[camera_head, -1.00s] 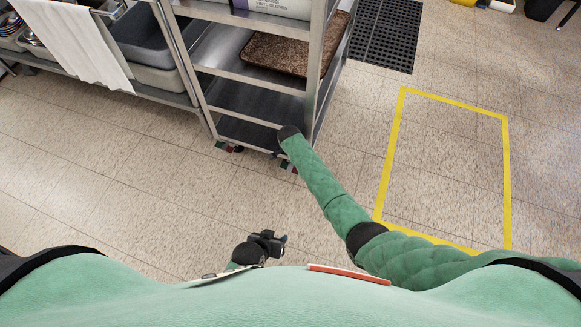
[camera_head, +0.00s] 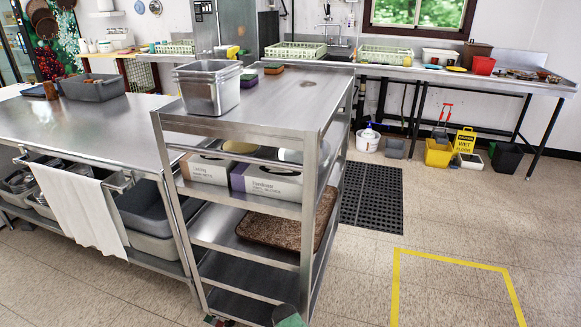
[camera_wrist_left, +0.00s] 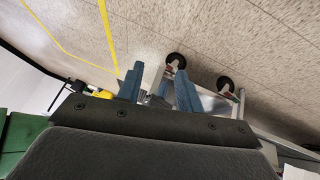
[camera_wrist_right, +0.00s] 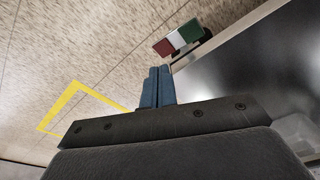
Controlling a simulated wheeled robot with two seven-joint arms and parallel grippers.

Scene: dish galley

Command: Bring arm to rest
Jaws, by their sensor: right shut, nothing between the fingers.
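My left gripper (camera_wrist_left: 160,88) shows in the left wrist view with its two blue fingers apart and nothing seen between them. Beyond the fingers are floor and the wheels of a cart. My right gripper (camera_wrist_right: 157,87) shows in the right wrist view with its blue fingers together and empty. In the head view neither gripper is visible; only a small green and black piece of my arm (camera_head: 289,316) shows at the bottom edge, in front of the cart's lower shelf.
A steel shelf cart (camera_head: 283,110) stands close ahead, carrying metal tubs (camera_head: 208,95), boxes and a brown tray. A steel table (camera_head: 90,130) stands left of it. A red-white-green striped piece (camera_wrist_right: 178,37) shows beyond the right fingers.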

